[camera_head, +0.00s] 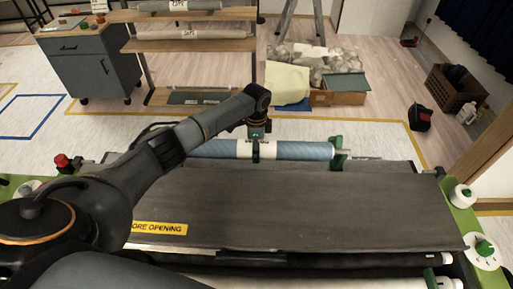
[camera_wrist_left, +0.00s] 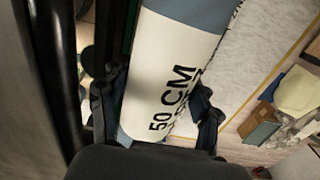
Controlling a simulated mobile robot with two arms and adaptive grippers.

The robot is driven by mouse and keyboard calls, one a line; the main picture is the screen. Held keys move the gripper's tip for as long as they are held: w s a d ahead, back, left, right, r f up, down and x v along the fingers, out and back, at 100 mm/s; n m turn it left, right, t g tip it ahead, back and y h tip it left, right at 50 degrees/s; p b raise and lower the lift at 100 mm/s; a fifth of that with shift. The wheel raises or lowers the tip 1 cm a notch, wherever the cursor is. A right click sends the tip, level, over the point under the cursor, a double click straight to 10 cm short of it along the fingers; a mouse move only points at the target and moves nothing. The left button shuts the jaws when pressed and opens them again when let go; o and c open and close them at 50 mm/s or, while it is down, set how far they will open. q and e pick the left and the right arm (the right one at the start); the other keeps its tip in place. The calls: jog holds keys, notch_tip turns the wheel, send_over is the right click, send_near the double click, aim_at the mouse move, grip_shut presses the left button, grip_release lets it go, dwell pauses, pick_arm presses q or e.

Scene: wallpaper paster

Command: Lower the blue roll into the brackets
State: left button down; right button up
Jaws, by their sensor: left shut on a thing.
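The blue roll (camera_head: 298,151) lies across the far side of the machine, with a white label band (camera_head: 243,148) around its middle. In the left wrist view the roll (camera_wrist_left: 205,12) shows its white band with "50 CM" print. My left gripper (camera_head: 257,154) reaches over the roll from above and is shut on it at the white band. In the left wrist view its fingers (camera_wrist_left: 160,118) sit on both sides of the roll. A green bracket (camera_head: 338,153) stands at the roll's right end; I cannot tell whether the roll is seated in it. My arm hides the roll's left end. My right gripper is out of view.
The machine's grey cover (camera_head: 330,205) fills the near area, with green side panels and a red button (camera_head: 62,160) at left. White knobs (camera_head: 462,194) stand at right. Behind are a shelf rack (camera_head: 215,45), a cardboard box (camera_head: 322,98) and a brown crate (camera_head: 455,90). Open floor lies between.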

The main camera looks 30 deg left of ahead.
pick_arm(q)
jog(key=shift+w, duration=0.1)
jog(key=shift+c, duration=2.2)
grip_release()
jog(key=shift+o, duration=1)
jog(key=shift+s+f, duration=0.15)
jog(key=shift+s, duration=0.15)
notch_tip(320, 180, up, 12)
jog(key=shift+w+r, duration=0.1)
jog(key=shift+r, duration=0.1)
